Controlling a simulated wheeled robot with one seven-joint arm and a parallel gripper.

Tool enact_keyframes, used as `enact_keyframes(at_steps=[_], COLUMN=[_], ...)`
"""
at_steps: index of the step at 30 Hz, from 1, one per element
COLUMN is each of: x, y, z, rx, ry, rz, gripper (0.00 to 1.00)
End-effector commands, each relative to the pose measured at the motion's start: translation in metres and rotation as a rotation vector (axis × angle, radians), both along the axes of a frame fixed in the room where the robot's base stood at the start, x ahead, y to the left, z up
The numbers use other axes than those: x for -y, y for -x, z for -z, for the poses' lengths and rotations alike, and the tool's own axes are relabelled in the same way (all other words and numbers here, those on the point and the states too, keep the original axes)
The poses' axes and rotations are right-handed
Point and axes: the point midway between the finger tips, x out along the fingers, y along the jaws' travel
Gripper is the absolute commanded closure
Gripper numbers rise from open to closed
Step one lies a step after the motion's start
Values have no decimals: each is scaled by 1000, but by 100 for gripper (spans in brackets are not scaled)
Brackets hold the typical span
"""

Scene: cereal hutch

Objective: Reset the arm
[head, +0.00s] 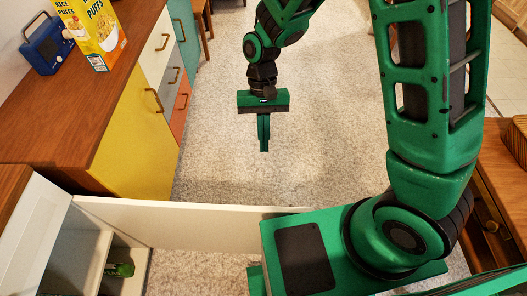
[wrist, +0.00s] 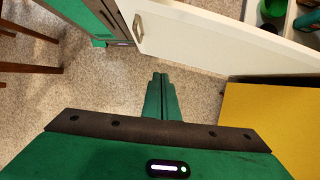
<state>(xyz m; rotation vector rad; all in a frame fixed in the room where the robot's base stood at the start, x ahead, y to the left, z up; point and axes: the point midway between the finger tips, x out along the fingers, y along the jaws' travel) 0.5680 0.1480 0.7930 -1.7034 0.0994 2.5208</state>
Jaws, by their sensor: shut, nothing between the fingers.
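My gripper (head: 264,146) hangs in the open space above the pale carpet, pointing down, with its green fingers together. In the wrist view the fingers (wrist: 160,82) are also closed against each other, with nothing between them. My arm reaches out along the right and top of the head view. The gripper appears clear of the cabinets and of the open white door (head: 190,222). That door also shows in the wrist view (wrist: 215,38), with its handle.
A yellow cabinet front (head: 135,130) and drawers line the left under a wooden counter. A yellow cereal box (head: 97,30) and a blue appliance (head: 45,45) stand on it. A green item (head: 122,269) sits in the open cabinet. A wooden dresser (head: 495,175) stands at right.

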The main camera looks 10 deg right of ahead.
Motion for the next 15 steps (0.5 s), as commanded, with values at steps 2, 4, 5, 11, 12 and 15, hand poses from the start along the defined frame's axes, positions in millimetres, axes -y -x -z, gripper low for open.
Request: enact_keyframes(at_steps=[2, 4, 5, 11, 12, 15], x=[0, 1, 1, 1, 3, 14], y=[-2, -3, -3, -3, -4, -8], z=[-6, -9, -9, -10, -11, -20], rx=[1, 0, 0, 0, 2, 17], ry=[0, 0, 0, 1, 1, -2], rz=[0, 0, 0, 0, 2, 15], gripper=[100, 100, 100, 100, 100, 100])
